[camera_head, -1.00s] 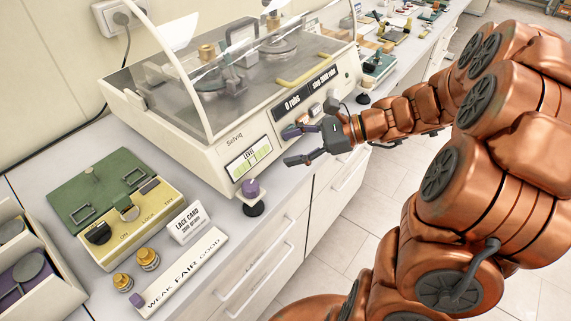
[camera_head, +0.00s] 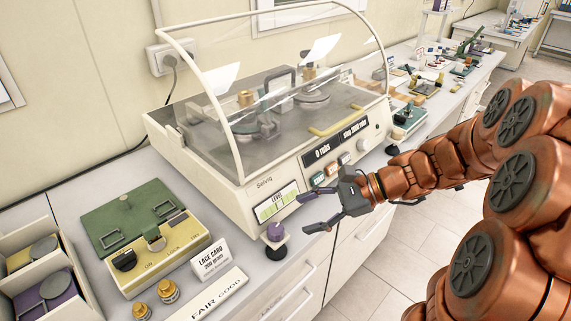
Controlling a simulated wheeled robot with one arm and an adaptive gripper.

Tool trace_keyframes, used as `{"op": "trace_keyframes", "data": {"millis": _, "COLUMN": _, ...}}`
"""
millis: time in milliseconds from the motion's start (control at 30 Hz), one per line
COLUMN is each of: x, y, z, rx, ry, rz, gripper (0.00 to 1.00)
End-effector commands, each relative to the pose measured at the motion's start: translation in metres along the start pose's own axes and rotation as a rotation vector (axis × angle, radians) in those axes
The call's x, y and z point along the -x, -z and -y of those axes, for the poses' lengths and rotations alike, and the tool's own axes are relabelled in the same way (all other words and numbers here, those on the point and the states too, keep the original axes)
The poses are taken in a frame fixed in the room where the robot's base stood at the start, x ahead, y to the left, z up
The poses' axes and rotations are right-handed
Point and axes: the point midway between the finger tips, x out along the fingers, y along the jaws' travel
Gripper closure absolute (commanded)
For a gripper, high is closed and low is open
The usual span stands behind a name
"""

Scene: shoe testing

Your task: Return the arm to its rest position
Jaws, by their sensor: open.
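My gripper (camera_head: 312,212) is at the end of my copper-coloured arm, which reaches in from the right. Its two dark fingers are spread apart with nothing between them. It hangs in front of the lower front of the cream rubbing machine (camera_head: 262,182), close to the lit level display (camera_head: 277,203). I cannot tell whether a finger touches the machine.
A clear cover (camera_head: 300,110) stands over the machine. To the left are a green and yellow lock box (camera_head: 150,240), brass weights (camera_head: 168,291), a lace card (camera_head: 210,262) and a bin (camera_head: 40,270). The floor (camera_head: 400,240) beyond the bench edge is clear.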

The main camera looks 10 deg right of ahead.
Motion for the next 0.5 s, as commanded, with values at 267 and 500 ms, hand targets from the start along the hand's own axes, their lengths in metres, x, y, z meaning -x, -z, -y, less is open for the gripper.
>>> {"op": "trace_keyframes", "data": {"millis": 267, "x": -0.014, "y": -0.013, "z": -0.026, "rx": 0.104, "ry": -0.111, "rz": -0.043, "gripper": 0.39}}
{"op": "trace_keyframes", "data": {"millis": 500, "x": -0.031, "y": -0.033, "z": -0.104, "rx": 0.422, "ry": -0.424, "rz": -0.161, "gripper": 0.39}}
